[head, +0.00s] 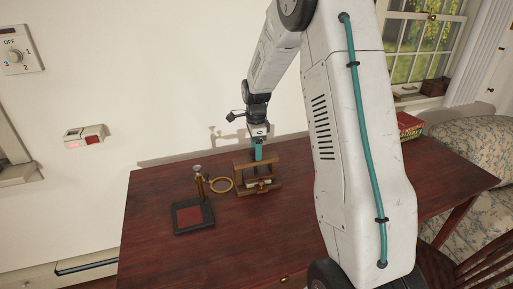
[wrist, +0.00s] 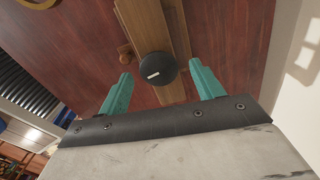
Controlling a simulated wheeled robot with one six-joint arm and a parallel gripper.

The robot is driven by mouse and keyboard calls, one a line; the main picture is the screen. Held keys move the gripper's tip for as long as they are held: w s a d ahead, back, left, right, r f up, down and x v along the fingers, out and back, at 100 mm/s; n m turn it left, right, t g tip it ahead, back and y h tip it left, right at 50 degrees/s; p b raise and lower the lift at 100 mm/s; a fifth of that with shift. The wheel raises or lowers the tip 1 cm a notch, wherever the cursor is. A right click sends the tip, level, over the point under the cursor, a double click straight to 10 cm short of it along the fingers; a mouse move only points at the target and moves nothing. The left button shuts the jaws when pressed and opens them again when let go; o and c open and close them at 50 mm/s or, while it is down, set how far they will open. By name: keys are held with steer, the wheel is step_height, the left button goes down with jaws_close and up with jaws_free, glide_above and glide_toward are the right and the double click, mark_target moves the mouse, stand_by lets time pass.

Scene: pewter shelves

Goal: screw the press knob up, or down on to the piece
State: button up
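The wooden press (head: 243,188) stands on the desk, and its frame also shows in the wrist view (wrist: 150,22). Its round black press knob (wrist: 155,68) has a short white mark and sits between my fingertips in that picture. In the head view the knob is hidden by my gripper (head: 258,153), which points down over the top of the press. In the wrist view my gripper (wrist: 160,70) is open, with one teal finger on each side of the knob and a gap to both. A small pale piece (head: 258,184) shows low in the press; its contact with the press is unclear.
The dark red desk (head: 150,235) is bare at the front. Left of the press, a brass ring (head: 221,185) is on a stand with a black base (head: 192,230). A red book (head: 409,125) lies at the back right. A patterned armchair (head: 470,145) stands on the right.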

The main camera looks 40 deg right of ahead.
step_height(320, 180, up, 8)
steer(key=shift+f, duration=0.1)
stand_by(0.5)
stand_by(0.4)
steer(key=shift+s+a+n, duration=0.1)
steer(key=shift+s+n, duration=0.05)
steer(key=shift+n, duration=0.65)
steer(key=s+a+r+n, duration=0.3)
steer(key=s+a+n, duration=0.3)
steer(key=s, duration=0.5)
steer(key=s+a+r+n+t, duration=0.1)
steer(key=s+a+r+n, duration=0.3)
steer(key=s, duration=0.8)
steer(key=s+a+r+n, duration=0.3)
steer(key=s+a+n, duration=0.6)
steer(key=s+n, duration=0.2)
steer(key=shift+s+r, duration=0.25)
steer(key=shift+s, duration=0.2)
